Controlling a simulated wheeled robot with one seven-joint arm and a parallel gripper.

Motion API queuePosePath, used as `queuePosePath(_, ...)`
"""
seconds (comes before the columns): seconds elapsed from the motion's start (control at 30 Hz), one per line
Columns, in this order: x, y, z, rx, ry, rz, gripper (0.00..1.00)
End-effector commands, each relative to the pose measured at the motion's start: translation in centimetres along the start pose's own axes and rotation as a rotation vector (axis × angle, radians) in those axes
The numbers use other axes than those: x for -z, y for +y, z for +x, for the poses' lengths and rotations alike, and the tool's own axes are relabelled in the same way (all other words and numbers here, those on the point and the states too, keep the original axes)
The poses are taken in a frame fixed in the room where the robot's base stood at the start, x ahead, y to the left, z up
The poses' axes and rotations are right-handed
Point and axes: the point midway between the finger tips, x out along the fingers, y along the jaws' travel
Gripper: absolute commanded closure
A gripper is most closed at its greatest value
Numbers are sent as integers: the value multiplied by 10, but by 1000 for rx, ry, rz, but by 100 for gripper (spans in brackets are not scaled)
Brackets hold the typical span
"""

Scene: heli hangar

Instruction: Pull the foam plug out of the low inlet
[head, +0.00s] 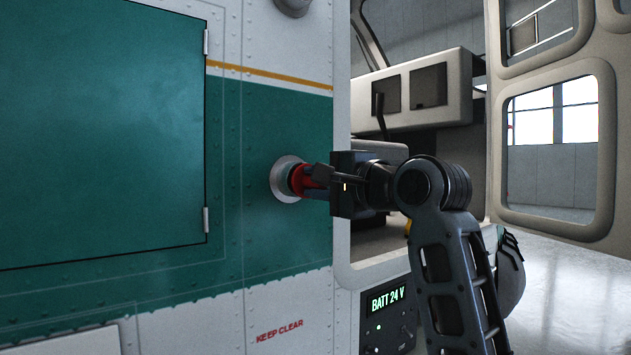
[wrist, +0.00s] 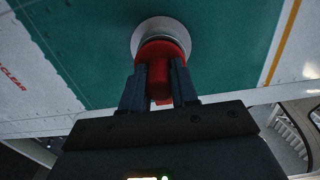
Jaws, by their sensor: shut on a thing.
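The red foam plug (head: 298,180) sits at the round, pale-rimmed low inlet (head: 283,170) on the green side panel of the helicopter. My gripper (head: 314,181) reaches in from the right and is shut on the plug. In the wrist view, the plug (wrist: 161,66) shows between the two dark fingers of my gripper (wrist: 160,85), with the inlet's pale ring (wrist: 146,28) just beyond it. I cannot tell how deep the plug sits in the inlet.
A closed green hatch (head: 100,130) with hinges lies to the left. An open cabin door (head: 550,215) stands at the right, beside the doorway. A box with a lit "BATT 24 V" display (head: 388,300) is below my arm. Glossy floor (head: 575,290) shows at the lower right.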

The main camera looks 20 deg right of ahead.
Motion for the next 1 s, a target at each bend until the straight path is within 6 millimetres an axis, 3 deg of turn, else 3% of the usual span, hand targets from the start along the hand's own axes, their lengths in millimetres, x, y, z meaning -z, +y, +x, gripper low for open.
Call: queuePosePath(1.0,0,-1,-37,1,0,0,90)
